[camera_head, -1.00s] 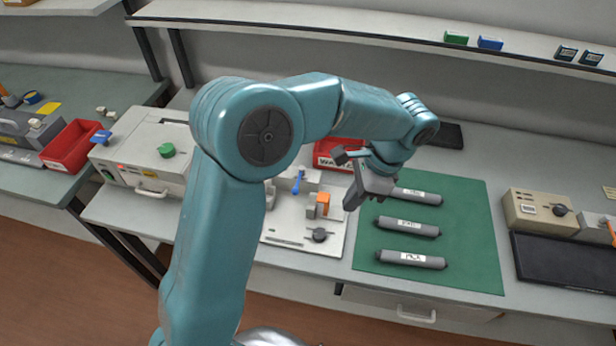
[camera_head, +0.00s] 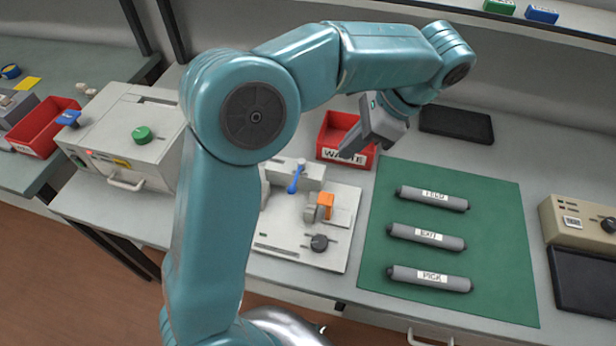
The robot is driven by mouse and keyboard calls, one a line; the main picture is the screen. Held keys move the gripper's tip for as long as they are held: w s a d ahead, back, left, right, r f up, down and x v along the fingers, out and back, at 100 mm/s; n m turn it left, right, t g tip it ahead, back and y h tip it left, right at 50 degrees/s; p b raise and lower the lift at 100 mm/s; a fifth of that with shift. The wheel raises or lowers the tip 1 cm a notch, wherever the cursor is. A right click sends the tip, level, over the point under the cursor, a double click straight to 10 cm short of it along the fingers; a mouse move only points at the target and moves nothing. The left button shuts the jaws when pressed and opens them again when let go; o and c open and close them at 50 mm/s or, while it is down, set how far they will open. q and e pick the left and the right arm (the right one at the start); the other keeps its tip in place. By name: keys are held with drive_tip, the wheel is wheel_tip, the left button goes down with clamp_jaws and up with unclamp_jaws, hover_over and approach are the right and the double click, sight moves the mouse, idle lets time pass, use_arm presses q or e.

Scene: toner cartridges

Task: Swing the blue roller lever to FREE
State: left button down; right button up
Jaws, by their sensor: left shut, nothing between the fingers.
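The blue roller lever (camera_head: 297,176) stands on a light grey fixture plate (camera_head: 290,256) on the bench, leaning slightly right at its top. An orange block (camera_head: 325,204) and a dark knob (camera_head: 319,242) sit on the same plate. No FREE marking can be read. My left arm hides the plate's left side. My left gripper (camera_head: 350,153) is shut and empty, to the right of the lever and above it, in front of the red WASTE bin. My right gripper is not in view.
A red WASTE bin (camera_head: 333,134) stands behind the plate. Three grey rollers, labelled FEED (camera_head: 410,194), EXIT (camera_head: 405,233) and PICK (camera_head: 410,274), lie on a green mat (camera_head: 490,215).

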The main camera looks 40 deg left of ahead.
use_arm(q)
drive_tip(key=b, duration=0.2)
approach(297, 178)
drive_tip(key=s+f, duration=0.2)
drive_tip(key=f, duration=0.1)
drive_tip(key=s+f, duration=0.1)
drive_tip(key=f, duration=0.1)
drive_tip(key=shift+s+d, duration=0.2)
drive_tip(key=shift+d, duration=0.05)
drive_tip(key=shift+s+a+f, duration=0.35)
drive_tip(key=shift+s+a, duration=0.05)
drive_tip(key=shift+s, duration=0.05)
drive_tip(key=shift+w+p, duration=0.1)
drive_tip(key=shift+p, duration=0.25)
